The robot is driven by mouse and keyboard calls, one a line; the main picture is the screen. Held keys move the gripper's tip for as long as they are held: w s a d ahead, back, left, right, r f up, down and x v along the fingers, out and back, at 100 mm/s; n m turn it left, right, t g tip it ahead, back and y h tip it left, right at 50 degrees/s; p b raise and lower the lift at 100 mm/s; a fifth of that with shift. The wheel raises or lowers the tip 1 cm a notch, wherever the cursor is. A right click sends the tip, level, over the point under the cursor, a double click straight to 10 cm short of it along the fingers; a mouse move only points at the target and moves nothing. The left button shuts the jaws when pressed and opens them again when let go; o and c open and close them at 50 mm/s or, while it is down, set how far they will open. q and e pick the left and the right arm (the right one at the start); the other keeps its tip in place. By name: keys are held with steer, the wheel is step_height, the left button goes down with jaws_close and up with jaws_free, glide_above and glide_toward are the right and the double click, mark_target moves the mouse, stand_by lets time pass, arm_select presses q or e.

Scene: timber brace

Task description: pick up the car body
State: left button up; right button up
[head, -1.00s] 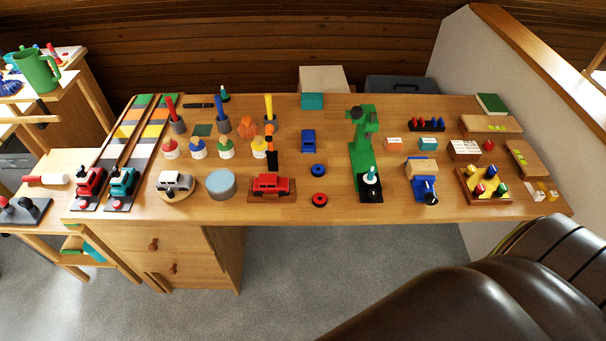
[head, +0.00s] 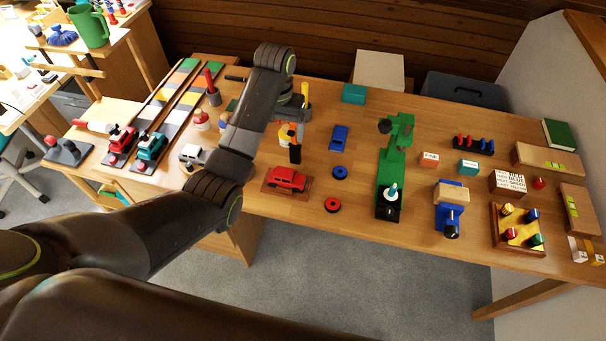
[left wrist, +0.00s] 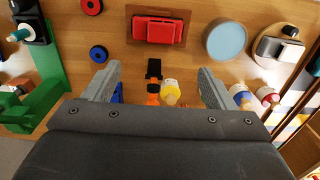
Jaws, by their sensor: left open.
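A red toy car (head: 286,179) sits on a brown board near the table's front edge; it also shows at the top of the left wrist view (left wrist: 158,28). A small blue car-shaped block (head: 339,137) lies further back to its right. In the left wrist view, the blue block (left wrist: 117,92) is mostly hidden by a finger. I cannot tell which one is the car body. My left gripper (left wrist: 156,82) is open and empty, above the table behind the red car. An orange-and-black tool (left wrist: 153,75) and a yellow-topped figure (left wrist: 170,92) show between its fingers. My right gripper is out of view.
A blue ring (head: 340,172) and a red ring (head: 332,204) lie right of the red car. A green press (head: 391,165) stands further right. A pale blue disc (left wrist: 226,40) and a white toy car (left wrist: 275,46) lie on the other side. Upright figures and rods stand near my gripper.

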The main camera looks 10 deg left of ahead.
arm_select(q)
steer(key=b, duration=0.5)
glide_above(284, 172)
step_height(284, 172, down, 6)
steer(key=f, duration=0.2)
steer(key=f+p, duration=0.1)
steer(key=f, duration=0.2)
steer(key=shift+s+a+f+p, duration=0.1)
steer(key=shift+s+a+p, duration=0.1)
steer(key=shift+p, duration=0.1)
steer(key=shift+w+d+f+p, duration=0.1)
steer(key=shift+f+p, duration=0.1)
steer(key=shift+f, duration=1.3)
steer(key=shift+w+d+f+p, duration=0.1)
steer(key=shift+f+p, duration=0.05)
steer(key=shift+f, duration=1.35)
steer(key=c, duration=1.1)
